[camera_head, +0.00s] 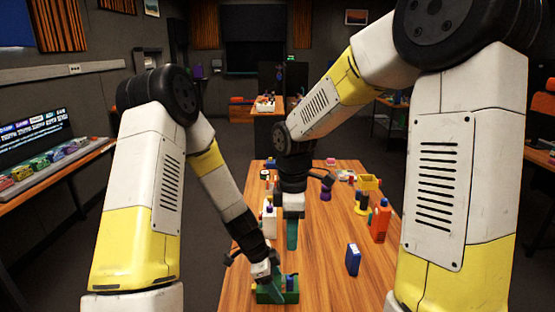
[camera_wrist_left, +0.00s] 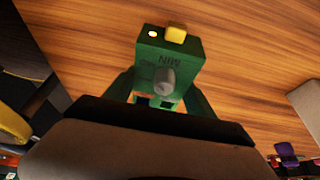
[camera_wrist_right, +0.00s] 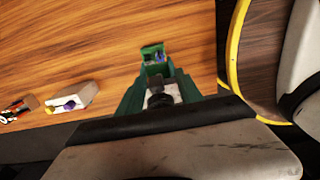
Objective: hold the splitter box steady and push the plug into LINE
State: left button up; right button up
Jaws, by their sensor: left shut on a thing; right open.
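The green splitter box (camera_head: 291,296) stands on the near part of the table, partly hidden by my left gripper (camera_head: 273,279). The left gripper is shut on it, with a finger on each side. In the left wrist view the box (camera_wrist_left: 196,51) shows a yellow button, a lit lamp, a grey knob and dark openings near the fingers. My right gripper (camera_head: 292,247) is open, pointing down over the table beyond the box, apart from it. In the right wrist view a small green thing with blue in it (camera_wrist_right: 153,54) shows at its fingertips. I cannot tell whether it is the plug.
A blue box (camera_head: 353,260) and an orange bottle (camera_head: 380,222) stand to the right. A purple thing (camera_head: 326,191) and a yellow thing (camera_head: 370,183) are farther back. The wooden table (camera_head: 325,285) is bare right of the box.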

notch_tip(320, 180, up, 7)
jog(key=shift+r, duration=0.2)
dwell(0.6)
pick_arm(q)
jog(key=o, duration=1.6)
jog(key=v, duration=1.2)
jog(key=shift+o, duration=1.1)
